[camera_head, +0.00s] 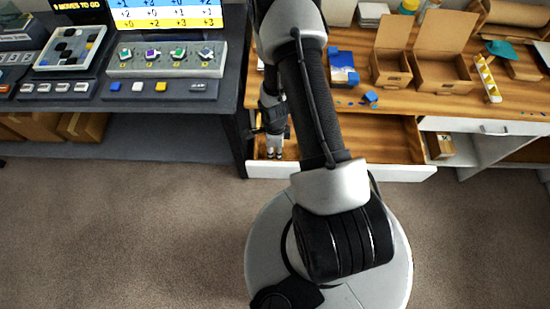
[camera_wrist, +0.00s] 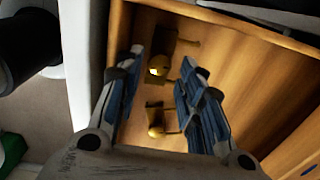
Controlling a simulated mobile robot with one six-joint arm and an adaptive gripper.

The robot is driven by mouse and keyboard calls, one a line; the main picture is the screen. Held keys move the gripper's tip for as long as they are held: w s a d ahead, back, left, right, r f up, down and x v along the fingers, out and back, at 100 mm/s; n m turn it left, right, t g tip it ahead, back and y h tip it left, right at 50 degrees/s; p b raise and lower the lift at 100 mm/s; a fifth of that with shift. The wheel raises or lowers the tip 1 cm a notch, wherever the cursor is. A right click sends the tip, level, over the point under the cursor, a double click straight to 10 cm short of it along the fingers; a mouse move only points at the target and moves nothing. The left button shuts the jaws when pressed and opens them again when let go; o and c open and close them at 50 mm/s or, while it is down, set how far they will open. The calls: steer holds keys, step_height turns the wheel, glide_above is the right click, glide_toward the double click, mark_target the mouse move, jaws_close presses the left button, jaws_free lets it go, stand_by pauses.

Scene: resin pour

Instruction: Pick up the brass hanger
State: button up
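Brass pieces lie on the wooden floor of an open drawer (camera_head: 370,138). In the wrist view, one brass hanger (camera_wrist: 158,68) with a rounded end and a thin peg lies between my fingertips. A second similar brass piece (camera_wrist: 155,130) lies nearer the palm; I cannot tell whether the two are joined. My gripper (camera_wrist: 162,60) is open, its blue-padded fingers on either side of the brass, with no clear contact. In the head view, my gripper (camera_head: 274,148) points down into the left end of the drawer, and the brass is not distinguishable.
The drawer's wall (camera_wrist: 118,25) stands close to the left finger. The wooden worktop above holds open cardboard boxes (camera_head: 440,70), a blue-and-white box (camera_head: 342,68) and small blue pieces (camera_head: 370,97). A dark desk (camera_head: 130,100) with a control panel stands left. The carpet in front is clear.

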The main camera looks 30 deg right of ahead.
mark_target(275, 154)
step_height(275, 154, down, 4)
steer(key=b, duration=0.3)
steer(key=shift+f, duration=0.2)
jaws_close()
